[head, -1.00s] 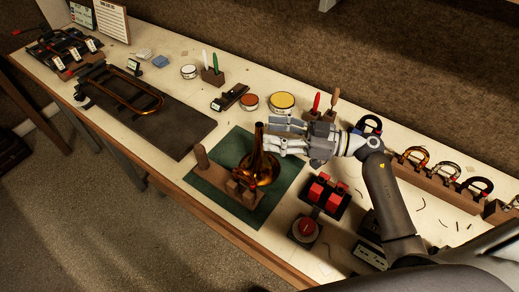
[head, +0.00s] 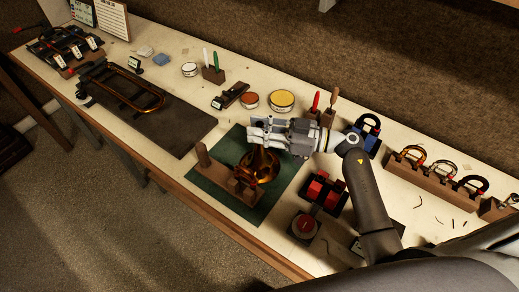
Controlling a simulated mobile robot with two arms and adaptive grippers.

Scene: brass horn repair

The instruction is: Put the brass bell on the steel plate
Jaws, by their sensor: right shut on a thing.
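The brass bell (head: 265,168) stands with its narrow neck up and its flare down, beside the wooden block stand (head: 224,183) on the green mat (head: 285,180). My right gripper (head: 258,134) is shut on the upper neck of the bell, and its fingers hide the top of the neck. A dark grey flat plate (head: 185,130), which looks like the steel plate, lies to the left of the mat. A brass U-shaped tube (head: 155,101) on a dark holder lies over its far left part. My left gripper is not in view.
Round tins (head: 282,100) and a tool block (head: 213,74) stand behind. The near right part of the dark plate is bare.

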